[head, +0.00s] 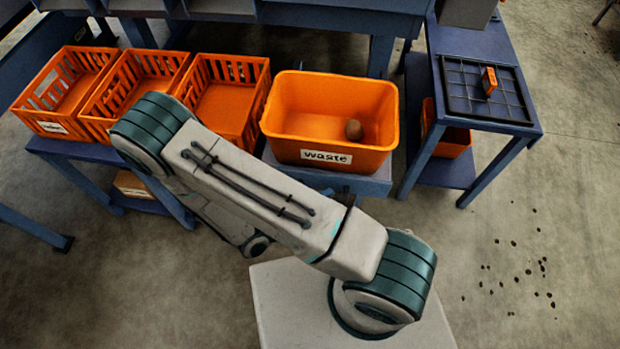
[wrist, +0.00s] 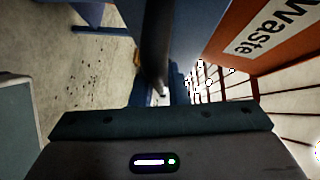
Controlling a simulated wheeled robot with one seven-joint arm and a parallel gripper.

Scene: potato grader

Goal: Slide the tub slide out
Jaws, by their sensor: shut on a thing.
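The orange waste tub (head: 330,105) stands upright on the blue-grey tub slide (head: 372,187), whose front edge shows below the tub. A round brown potato lies inside the tub. In the wrist view the tub (wrist: 265,35) is at the upper right, with its label turned on its side. A dark upright bar (wrist: 156,45), seemingly the slide's handle, stands at the middle of that view. My gripper (wrist: 162,92) is shut on this bar; its fingertips are dark and hard to make out. In the head view my gripper is hidden behind my arm.
Three orange crates (head: 225,100) stand on a blue bench left of the tub. A blue stand (head: 480,40) with a black gridded tray (head: 460,88) and a small orange block (head: 489,81) is at the right. The floor (head: 530,220) at the right is open, with dark specks.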

